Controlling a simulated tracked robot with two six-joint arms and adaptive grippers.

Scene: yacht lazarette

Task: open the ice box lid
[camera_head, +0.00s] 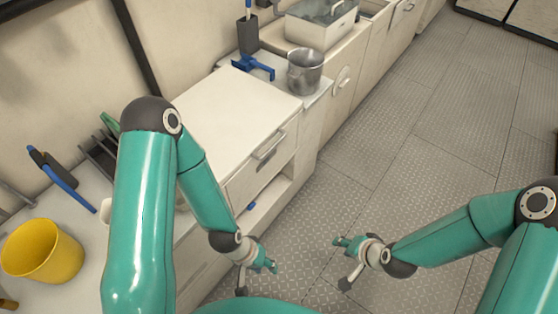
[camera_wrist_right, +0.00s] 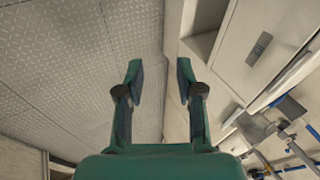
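The ice box appears to be the raised white box in the counter, with a flat top that looks like its lid (camera_head: 228,108). The lid lies flat and closed. A metal handle (camera_head: 268,146) is on the box's front near the top edge. My left gripper (camera_head: 266,266) is in front of the counter, below and apart from the handle; its fingers are too small to read. My right gripper (camera_head: 346,246) is over the floor to the right, away from the box. In the right wrist view it (camera_wrist_right: 160,78) is open and empty.
A metal pot (camera_head: 305,71) and a blue tool (camera_head: 254,67) stand just beyond the lid. A yellow bucket (camera_head: 42,250) and a blue-handled brush (camera_head: 62,180) are on the counter at left. The patterned metal floor (camera_head: 420,130) at right is clear.

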